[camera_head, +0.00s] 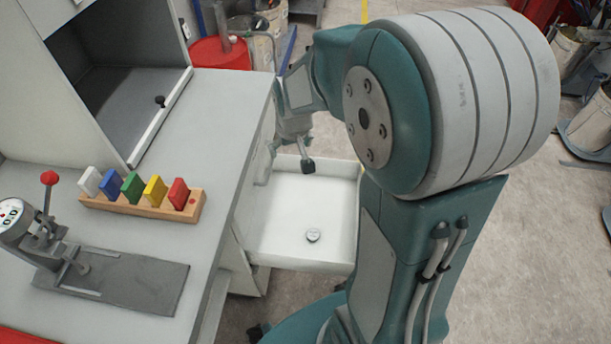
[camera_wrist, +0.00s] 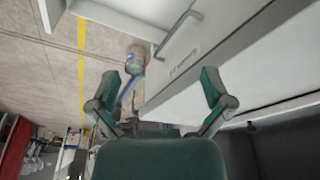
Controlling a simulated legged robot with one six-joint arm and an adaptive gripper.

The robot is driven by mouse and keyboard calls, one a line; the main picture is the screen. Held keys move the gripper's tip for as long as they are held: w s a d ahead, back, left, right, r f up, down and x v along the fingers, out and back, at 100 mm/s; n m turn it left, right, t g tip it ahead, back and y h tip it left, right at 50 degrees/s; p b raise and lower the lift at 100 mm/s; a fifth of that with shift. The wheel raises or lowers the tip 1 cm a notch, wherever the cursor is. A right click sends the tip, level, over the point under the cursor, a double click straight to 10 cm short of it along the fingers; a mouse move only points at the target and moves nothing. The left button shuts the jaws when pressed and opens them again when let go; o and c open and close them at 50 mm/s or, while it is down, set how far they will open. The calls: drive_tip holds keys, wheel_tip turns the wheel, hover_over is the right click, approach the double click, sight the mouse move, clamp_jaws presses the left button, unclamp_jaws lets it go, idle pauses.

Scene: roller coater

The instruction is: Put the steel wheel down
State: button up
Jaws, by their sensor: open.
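A small round grey metal piece, which looks like the steel wheel (camera_head: 313,236), lies on the floor of the open white drawer (camera_head: 258,228), toward its near end. My gripper (camera_head: 287,168) is over the far end of the drawer, apart from the wheel. In the wrist view my gripper (camera_wrist: 162,92) has its two fingers spread wide with nothing between them. The wheel does not show in the wrist view.
The workbench (camera_head: 235,95) left of the drawer carries a wooden rack (camera_head: 140,205) of coloured blocks and a lever device (camera_head: 120,280). A red drum (camera_head: 220,54) stands behind. The wrist view shows a drawer handle (camera_wrist: 178,32). Most of the drawer floor is clear.

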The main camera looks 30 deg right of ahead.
drive_tip(key=s+a+r+t, duration=0.1)
drive_tip(key=s+a+r, duration=0.1)
drive_tip(key=s+r, duration=0.5)
drive_tip(key=s+a+r+t, duration=0.1)
drive_tip(key=s+a+r, duration=0.2)
drive_tip(key=s+r, duration=0.3)
drive_tip(key=s, duration=0.5)
drive_tip(key=shift+s+a+r+n+t, duration=0.2)
drive_tip(key=shift+s+r+n+t, duration=0.1)
drive_tip(key=shift+s+r, duration=0.05)
